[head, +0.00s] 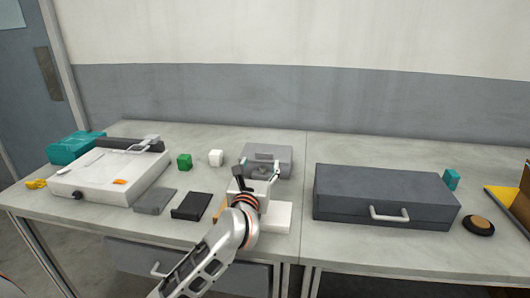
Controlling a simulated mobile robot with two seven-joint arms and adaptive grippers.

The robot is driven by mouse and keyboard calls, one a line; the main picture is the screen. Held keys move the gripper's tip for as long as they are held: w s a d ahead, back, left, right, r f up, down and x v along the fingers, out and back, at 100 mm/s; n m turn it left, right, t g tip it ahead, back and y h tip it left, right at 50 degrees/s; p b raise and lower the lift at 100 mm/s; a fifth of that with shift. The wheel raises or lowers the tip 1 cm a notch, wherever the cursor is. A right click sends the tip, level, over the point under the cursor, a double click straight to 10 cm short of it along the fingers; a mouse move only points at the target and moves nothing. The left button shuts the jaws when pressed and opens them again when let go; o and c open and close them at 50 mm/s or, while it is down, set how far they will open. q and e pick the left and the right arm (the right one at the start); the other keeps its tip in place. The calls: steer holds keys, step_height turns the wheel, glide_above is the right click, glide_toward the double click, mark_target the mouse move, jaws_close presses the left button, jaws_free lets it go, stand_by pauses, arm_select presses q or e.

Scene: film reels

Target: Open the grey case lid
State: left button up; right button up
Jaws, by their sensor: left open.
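A small grey case (284,158) stands toward the back of the table, left of the table seam. My left gripper (260,169) is in front of it, with its fingers apart and nothing between them. The gripper hides part of the case's front, and I cannot tell whether the two touch. A larger dark grey case (385,188) lies flat and closed on the right table, with a pale handle (389,216) on its front. My right gripper is not in view.
A white flat device (100,178) and a teal object (75,147) stand at the left. Green (184,161) and white (216,158) blocks lie left of the small case. A black item (191,206) and white block (279,216) are nearer. A round dark object (478,226) lies right.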

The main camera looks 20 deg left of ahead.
mark_target(263, 161)
arm_select(q)
steer(key=shift+x, duration=1)
steer(key=x, duration=0.3)
steer(key=shift+w+a+f+b, duration=0.1)
steer(key=shift+w+b, duration=0.25)
steer(key=shift+b, duration=0.05)
steer(key=shift+w+a, duration=0.15)
steer(key=shift+w, duration=0.45)
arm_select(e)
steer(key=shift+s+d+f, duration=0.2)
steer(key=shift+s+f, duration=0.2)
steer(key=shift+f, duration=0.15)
arm_select(q)
steer(key=c, duration=1.6)
steer(key=shift+r, duration=0.2)
